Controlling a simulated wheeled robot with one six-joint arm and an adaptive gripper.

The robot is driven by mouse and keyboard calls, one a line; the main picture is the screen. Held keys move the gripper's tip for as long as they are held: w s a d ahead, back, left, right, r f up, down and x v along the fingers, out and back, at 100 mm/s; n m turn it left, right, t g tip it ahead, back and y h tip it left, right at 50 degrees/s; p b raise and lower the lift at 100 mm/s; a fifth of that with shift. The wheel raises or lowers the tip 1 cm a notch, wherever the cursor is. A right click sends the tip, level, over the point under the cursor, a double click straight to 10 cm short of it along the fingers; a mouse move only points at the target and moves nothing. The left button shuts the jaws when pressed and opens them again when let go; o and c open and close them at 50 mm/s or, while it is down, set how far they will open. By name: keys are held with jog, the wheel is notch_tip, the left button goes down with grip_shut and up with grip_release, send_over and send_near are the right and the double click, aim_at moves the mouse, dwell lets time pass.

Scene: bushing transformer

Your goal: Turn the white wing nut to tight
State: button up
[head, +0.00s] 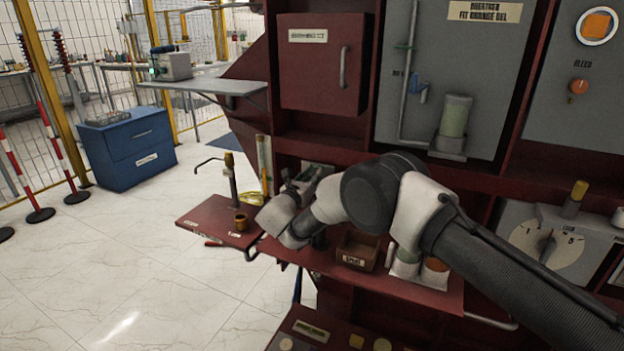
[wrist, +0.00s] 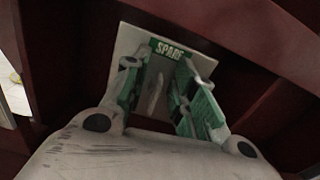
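A pale upright piece that looks like a wing of the white wing nut (wrist: 157,92) shows between my fingers in the wrist view, in front of a light plate (wrist: 146,44) with a green SPARE label. My gripper (wrist: 160,80) is open, with its green-padded fingers on either side of that piece. I see a gap on both sides of it, and I cannot tell how deep the fingers reach. The nut's lower part is hidden by my gripper body. In the head view my arm covers most of this spot, and the nut cannot be made out there.
Dark red panel walls (wrist: 255,45) enclose the plate closely. In the head view, a red shelf (head: 440,291) below my arm carries a small brown box (head: 357,250) and jars. A side ledge (head: 205,222) holds a tall tool (head: 231,180).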

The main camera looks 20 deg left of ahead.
grip_shut()
jog(key=shift+d, duration=0.1)
jog(key=shift+d+f+m, duration=0.1)
jog(key=shift+d+m, duration=0.2)
jog(key=shift+m, duration=1.2)
jog(key=shift+d+m, duration=0.25)
jog(key=shift+m, duration=1.25)
grip_release()
